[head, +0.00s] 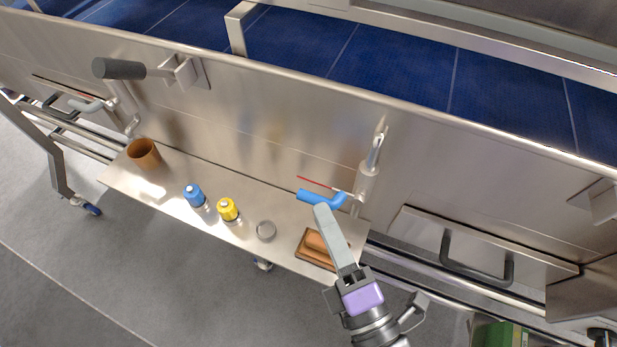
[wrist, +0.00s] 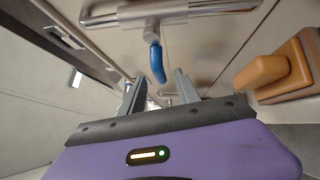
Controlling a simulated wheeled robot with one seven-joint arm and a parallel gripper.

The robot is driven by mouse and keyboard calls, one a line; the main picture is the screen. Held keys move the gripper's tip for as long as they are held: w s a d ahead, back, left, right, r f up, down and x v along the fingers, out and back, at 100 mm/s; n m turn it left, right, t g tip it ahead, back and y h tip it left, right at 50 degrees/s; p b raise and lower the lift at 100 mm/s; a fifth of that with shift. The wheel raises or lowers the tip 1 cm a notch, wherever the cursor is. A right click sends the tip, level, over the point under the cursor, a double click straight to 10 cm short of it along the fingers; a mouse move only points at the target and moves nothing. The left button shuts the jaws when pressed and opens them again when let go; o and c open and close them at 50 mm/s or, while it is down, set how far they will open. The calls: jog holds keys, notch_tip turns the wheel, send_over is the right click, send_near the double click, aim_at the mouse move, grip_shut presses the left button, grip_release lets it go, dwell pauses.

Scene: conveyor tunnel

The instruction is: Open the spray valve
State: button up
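The spray valve has a blue lever (head: 320,198) on a metal pipe body (head: 368,178) fixed to the steel side wall. The lever points left in the head view, alongside a thin red line on the wall. In the wrist view the blue lever (wrist: 157,62) hangs below a metal cross pipe (wrist: 165,18). My gripper (head: 321,208) reaches up to the lever from below. Its two fingers are apart in the wrist view (wrist: 160,80), with the lever's end between or just beyond the tips. I cannot tell whether they touch it.
A shelf below holds a brown cup (head: 144,153), a blue-capped bottle (head: 194,194), a yellow-capped bottle (head: 228,208), a metal ring (head: 266,230) and a wooden brush (head: 315,246). A drawer handle (head: 476,262) is at right.

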jog(key=p+x, duration=0.4)
jog(key=x, duration=0.3)
jog(key=shift+w+a, duration=0.2)
jog(key=shift+w, duration=0.15)
grip_shut()
dwell(1.2)
